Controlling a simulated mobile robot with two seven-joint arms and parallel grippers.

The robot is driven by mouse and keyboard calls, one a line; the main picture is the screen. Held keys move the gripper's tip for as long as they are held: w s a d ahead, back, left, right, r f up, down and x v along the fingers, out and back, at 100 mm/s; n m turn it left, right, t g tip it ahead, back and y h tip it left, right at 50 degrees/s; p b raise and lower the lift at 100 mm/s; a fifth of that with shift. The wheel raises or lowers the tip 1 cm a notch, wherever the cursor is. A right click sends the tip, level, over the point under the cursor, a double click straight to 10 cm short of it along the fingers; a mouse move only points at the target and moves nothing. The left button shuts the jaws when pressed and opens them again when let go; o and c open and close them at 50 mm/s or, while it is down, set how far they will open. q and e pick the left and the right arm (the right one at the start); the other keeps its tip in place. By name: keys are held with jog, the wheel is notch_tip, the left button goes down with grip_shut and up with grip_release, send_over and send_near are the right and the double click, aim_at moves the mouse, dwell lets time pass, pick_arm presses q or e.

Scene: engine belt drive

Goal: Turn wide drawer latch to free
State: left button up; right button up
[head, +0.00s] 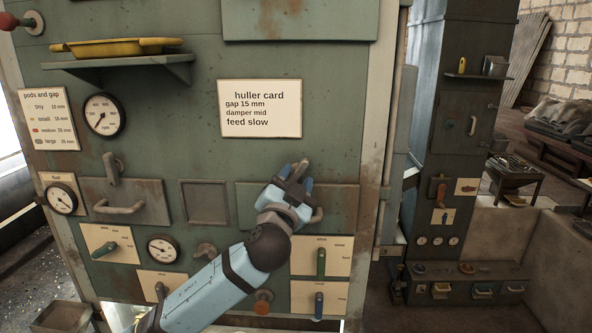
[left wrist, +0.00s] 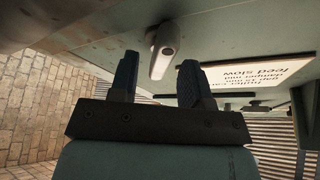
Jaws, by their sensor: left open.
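The wide drawer (head: 342,202) is a green panel right of centre on the machine front, with a curved handle (head: 319,215) partly behind my arm. Its grey latch (head: 299,168) sits at the drawer's top edge and is mostly covered by my left gripper (head: 296,178). In the left wrist view, the latch (left wrist: 164,48) is a metal lever with a rounded end, lying ahead of and between the two blue fingers. My left gripper (left wrist: 160,72) is open, and a gap shows between each finger and the latch. Contact cannot be told for certain. My right gripper is out of view.
A huller card (head: 260,109) is fixed above the drawer. A smaller drawer with its own latch (head: 111,168) is at the left. Dials, small levers (head: 321,262) and a shelf with a yellow tray (head: 118,47) surround the area.

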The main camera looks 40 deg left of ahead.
pick_arm(q)
jog(key=shift+w+a+r, duration=0.15)
jog(key=shift+w+r, duration=0.05)
jog(key=shift+w, duration=0.2)
grip_shut()
